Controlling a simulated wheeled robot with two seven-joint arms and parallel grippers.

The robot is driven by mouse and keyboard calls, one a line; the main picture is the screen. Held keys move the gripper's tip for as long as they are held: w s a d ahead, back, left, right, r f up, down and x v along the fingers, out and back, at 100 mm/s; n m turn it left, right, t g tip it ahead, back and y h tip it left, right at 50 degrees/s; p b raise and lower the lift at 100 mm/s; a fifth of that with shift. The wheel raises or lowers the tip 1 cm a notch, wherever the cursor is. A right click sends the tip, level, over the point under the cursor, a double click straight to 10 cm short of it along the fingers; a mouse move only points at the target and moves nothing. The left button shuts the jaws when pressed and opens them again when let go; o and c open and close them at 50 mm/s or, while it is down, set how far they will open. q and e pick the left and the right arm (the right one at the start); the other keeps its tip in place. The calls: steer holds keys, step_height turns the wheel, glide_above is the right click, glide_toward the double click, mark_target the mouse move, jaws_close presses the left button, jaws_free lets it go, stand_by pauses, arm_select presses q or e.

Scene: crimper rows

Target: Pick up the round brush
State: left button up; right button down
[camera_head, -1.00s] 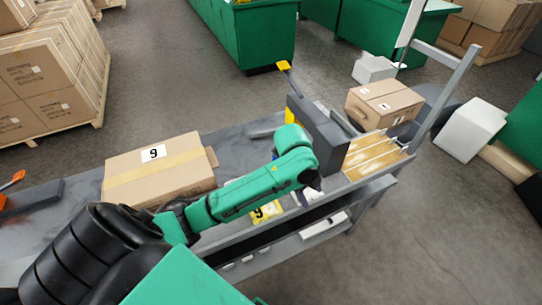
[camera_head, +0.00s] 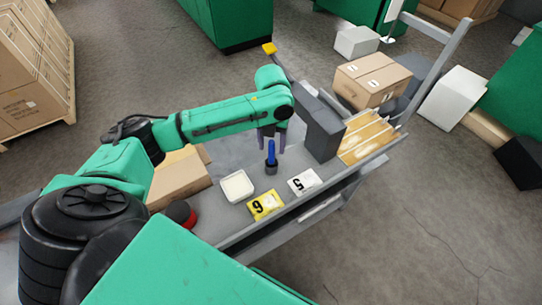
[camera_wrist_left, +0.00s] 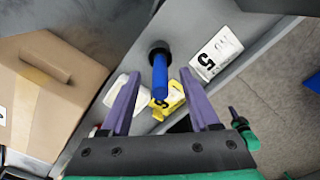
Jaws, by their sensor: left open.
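The round brush (camera_head: 271,155) stands upright on the grey bench, blue handle up and dark round end down. My left gripper (camera_head: 271,141) is above it with purple fingers pointing down, open and empty. In the left wrist view the brush (camera_wrist_left: 160,72) shows between the two open fingers (camera_wrist_left: 159,78), with a gap on both sides. How far the handle top reaches in between the fingertips is hard to tell. My right gripper is not in view.
A white dish (camera_head: 237,187), a yellow packet (camera_head: 265,205) and a white packet (camera_head: 304,182) lie near the brush on the bench (camera_head: 222,238). A cardboard box (camera_head: 178,180) is at left. A dark grey block (camera_head: 322,133) stands close to the right.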

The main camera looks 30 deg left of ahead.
mark_target(271, 152)
arm_select(q)
step_height(271, 152, down, 4)
steer(key=shift+s+r, duration=0.15)
steer(key=shift+r, duration=0.1)
jaws_close()
steer(key=shift+r, duration=0.1)
step_height(271, 152, up, 20)
